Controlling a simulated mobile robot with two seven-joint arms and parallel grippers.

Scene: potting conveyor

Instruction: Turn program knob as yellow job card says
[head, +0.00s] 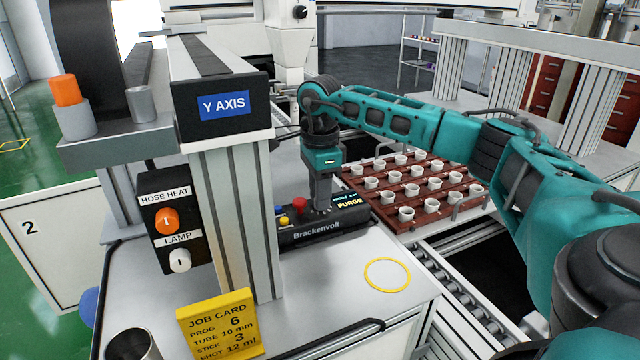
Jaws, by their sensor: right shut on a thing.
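The yellow job card (218,326) stands at the front of the bench and reads PROG 6, TUBE 10 mm, STICK 3, SHOT 12 ml. Behind the post is the dark Brackenvolt control box (345,224), with a red button (299,205), a yellow button, a blue button and a small display reading PURGE. My right gripper (322,203) points down onto the box's top, beside the red button. It is shut on the program knob, which its fingers hide, so the knob's setting cannot be read. My left gripper is out of view.
The Y AXIS post (235,210) stands left of the box, carrying a switch panel (170,222) with HOSE HEAT and LAMP knobs. A brown tray (384,205) of white cups sits right of the box. A yellow ring (387,261) marks clear bench in front.

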